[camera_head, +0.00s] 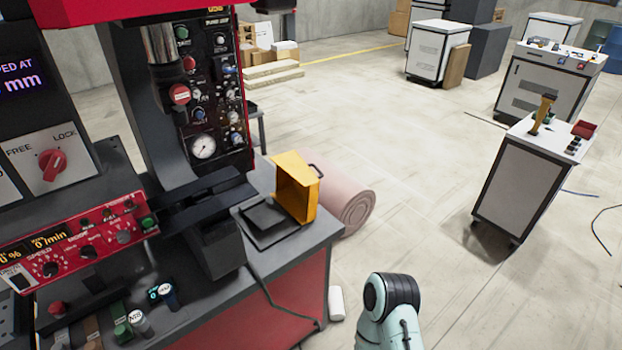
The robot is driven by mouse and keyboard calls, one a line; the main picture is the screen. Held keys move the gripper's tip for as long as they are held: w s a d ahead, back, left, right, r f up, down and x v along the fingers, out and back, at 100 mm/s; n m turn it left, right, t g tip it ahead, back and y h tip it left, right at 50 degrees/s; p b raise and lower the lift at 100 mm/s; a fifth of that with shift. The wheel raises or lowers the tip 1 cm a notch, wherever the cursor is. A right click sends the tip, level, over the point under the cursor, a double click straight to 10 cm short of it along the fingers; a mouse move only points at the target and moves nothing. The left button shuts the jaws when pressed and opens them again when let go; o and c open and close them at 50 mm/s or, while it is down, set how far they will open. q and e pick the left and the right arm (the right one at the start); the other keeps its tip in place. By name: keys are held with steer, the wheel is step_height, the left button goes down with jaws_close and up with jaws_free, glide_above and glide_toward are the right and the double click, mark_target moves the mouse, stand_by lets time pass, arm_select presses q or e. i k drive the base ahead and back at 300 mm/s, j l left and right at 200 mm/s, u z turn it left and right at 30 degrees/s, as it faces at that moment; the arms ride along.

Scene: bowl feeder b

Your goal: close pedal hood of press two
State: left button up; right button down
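The yellow pedal hood (297,190) stands raised at the right end of the press bench (320,240), its open hollow side facing left. A dark handle shows at its upper right. The black pedal plate (264,216) lies uncovered on the bench just left of the hood. The press (150,100) with its red and black control panels rises to the left of the pedal. Part of one of my arms, pale teal with a black joint, shows at the bottom right, apart from the hood. Neither gripper is in view.
A pink roll (352,207) lies on the floor behind the hood. A small white cylinder (336,303) is by the bench's foot. White control cabinets (522,180) stand at the right. Cables lie on the floor. The floor between bench and cabinets is mostly clear.

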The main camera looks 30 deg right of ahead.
mark_target(297, 188)
steer(key=l+u, duration=0.2)
steer(key=l, duration=0.9)
steer(key=k+l+u, duration=0.15)
steer(key=l, duration=0.95)
